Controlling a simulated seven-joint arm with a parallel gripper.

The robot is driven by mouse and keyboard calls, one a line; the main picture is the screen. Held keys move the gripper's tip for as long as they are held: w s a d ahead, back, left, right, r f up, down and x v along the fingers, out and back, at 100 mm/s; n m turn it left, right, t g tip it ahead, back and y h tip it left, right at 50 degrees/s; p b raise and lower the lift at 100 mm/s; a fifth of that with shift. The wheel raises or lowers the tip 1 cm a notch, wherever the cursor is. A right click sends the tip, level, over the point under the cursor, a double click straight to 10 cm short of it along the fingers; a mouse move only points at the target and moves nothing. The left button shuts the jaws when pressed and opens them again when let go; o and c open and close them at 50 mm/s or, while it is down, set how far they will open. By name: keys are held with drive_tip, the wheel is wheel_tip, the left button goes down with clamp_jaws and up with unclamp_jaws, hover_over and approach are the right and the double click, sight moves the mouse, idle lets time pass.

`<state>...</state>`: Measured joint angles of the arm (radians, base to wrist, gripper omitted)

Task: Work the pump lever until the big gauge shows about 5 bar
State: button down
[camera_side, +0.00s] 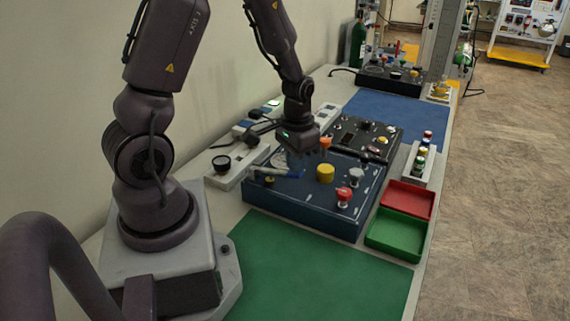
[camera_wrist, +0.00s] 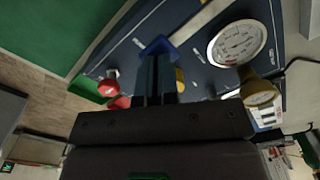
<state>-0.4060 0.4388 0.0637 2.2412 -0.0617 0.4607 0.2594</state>
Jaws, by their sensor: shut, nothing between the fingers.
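My gripper (camera_side: 297,153) points down over the left rear part of the dark blue panel box (camera_side: 300,202). Its fingers (camera_wrist: 157,78) look shut and empty in the wrist view. A blue piece (camera_wrist: 158,46) shows just past the fingertips; I cannot tell whether they touch it. The big white gauge (camera_wrist: 238,43) faces up on the panel in the wrist view, right of the fingers; its reading is too small to make out.
The panel also carries a yellow knob (camera_side: 325,173), a red knob (camera_side: 344,194) and a grey knob (camera_side: 356,175). Red (camera_side: 407,199) and green (camera_side: 396,234) trays stand at right. The green mat (camera_side: 310,275) is clear.

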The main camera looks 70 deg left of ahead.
drive_tip(key=shift+s+f, duration=0.15)
drive_tip(key=shift+f, duration=1.45)
drive_tip(key=shift+r, duration=0.15)
drive_tip(key=shift+r, duration=1.8)
drive_tip(key=shift+f, duration=2)
drive_tip(key=shift+r, duration=2)
wheel_tip(320, 180, up, 7)
